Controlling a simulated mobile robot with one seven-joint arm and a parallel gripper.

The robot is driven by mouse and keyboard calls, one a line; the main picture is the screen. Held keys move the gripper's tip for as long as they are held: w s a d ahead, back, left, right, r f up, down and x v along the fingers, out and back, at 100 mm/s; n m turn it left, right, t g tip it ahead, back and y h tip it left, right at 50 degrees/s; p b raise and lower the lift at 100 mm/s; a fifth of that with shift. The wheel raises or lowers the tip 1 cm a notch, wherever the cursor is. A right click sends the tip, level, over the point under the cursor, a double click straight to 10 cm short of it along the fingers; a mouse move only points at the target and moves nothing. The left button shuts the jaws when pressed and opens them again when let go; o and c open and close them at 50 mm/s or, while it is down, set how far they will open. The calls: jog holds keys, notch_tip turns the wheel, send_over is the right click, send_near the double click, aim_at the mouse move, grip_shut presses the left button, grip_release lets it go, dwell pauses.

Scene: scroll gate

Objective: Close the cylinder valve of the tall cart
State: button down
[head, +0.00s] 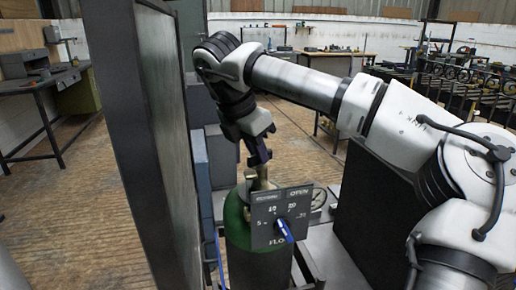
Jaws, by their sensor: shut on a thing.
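The tall cart carries a green gas cylinder (238,222) standing upright in the middle of the head view. The brass-coloured cylinder valve (261,180) sits on its top. My gripper (260,157) reaches down from above and is shut on the top of the valve. The fingers hide most of the valve's knob, so its turn angle cannot be seen. A dark dial plate (268,222) with numbers, "OPEN" and "FLOW" lettering stands in front of the cylinder. A round gauge (319,198) shows behind the plate.
A tall dark panel (160,140) stands close on the left of the cylinder. A black box-like body (375,215) is to the right. Workbenches (45,85) and racks (450,70) line the room, with open wooden floor (295,135) behind the cart.

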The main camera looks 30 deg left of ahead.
jog(key=m, duration=0.2)
jog(key=m+g+h+p, duration=0.1)
jog(key=m, duration=0.2)
jog(key=shift+w+a+h, duration=0.1)
jog(key=shift+a+h, duration=0.1)
jog(key=shift+h, duration=0.1)
dwell(0.5)
jog(key=c, duration=1.5)
grip_release()
jog(key=shift+o, duration=0.2)
jog(key=shift+r, duration=0.1)
